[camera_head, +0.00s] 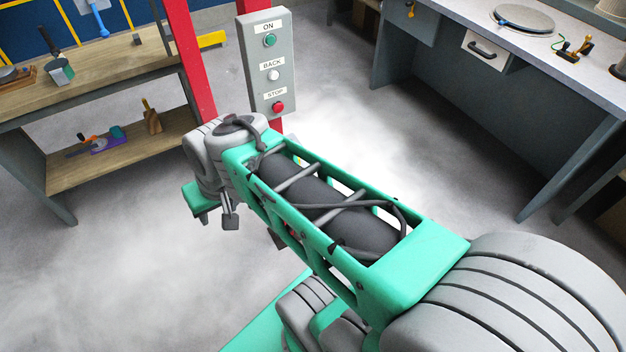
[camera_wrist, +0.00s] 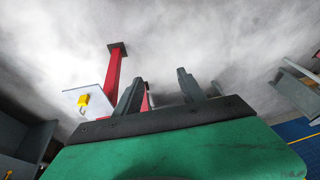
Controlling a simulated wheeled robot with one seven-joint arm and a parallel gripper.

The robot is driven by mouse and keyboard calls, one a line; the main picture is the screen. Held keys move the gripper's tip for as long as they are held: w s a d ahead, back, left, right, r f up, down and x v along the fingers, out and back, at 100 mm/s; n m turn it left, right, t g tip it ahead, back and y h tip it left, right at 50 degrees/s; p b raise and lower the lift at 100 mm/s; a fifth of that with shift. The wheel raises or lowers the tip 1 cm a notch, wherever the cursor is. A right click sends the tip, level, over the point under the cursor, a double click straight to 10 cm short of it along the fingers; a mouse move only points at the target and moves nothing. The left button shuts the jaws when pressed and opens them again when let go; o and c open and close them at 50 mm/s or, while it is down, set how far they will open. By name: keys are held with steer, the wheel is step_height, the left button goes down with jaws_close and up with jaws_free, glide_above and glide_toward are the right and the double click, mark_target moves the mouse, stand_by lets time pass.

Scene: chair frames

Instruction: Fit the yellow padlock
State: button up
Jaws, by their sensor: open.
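A small yellow thing (camera_wrist: 83,99), probably the yellow padlock, shows in the wrist view at the left, against a pale panel (camera_wrist: 98,93) beside a red post (camera_wrist: 115,70). It is too small to tell whether it hangs, lies or is fixed there. In the head view no padlock can be made out for sure, and my arm covers the middle.
A grey control box (camera_head: 270,62) with ON, BACK and STOP buttons stands on a red post (camera_head: 186,62). A wooden bench (camera_head: 95,70) with tools is at the left. A grey workbench (camera_head: 455,85) is at the right. The floor between them is clear.

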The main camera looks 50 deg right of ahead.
steer(key=w+d+f+m+t+y+b, duration=0.1)
steer(key=w+d+f+m+t+b, duration=0.15)
steer(key=f+m+b, duration=0.4)
steer(key=w+d+f+m+t+y+b, duration=0.1)
steer(key=w+d+f+m+t+b, duration=0.1)
steer(key=d+f+m+b, duration=0.45)
steer(key=w+d+f+m+t+b, duration=0.1)
steer(key=w+f+m+t+b, duration=0.15)
steer(key=f+m+b, duration=0.4)
steer(key=s+d+m+t+h+b, duration=0.2)
steer(key=d+m+t+h+b, duration=0.1)
steer(key=d+m, duration=0.6)
steer(key=s+d+m+t+h+b, duration=0.3)
steer(key=d+m+h+b, duration=0.1)
steer(key=d+m, duration=0.5)
steer(key=shift+s+d+f+t+h, duration=0.15)
steer(key=shift+s+d+t+h, duration=0.05)
steer(key=shift+s+t+h, duration=0.1)
steer(key=x, duration=0.8)
steer(key=shift+a, duration=0.1)
steer(key=shift+s+b, duration=0.1)
steer(key=shift+b, duration=0.2)
jaws_close()
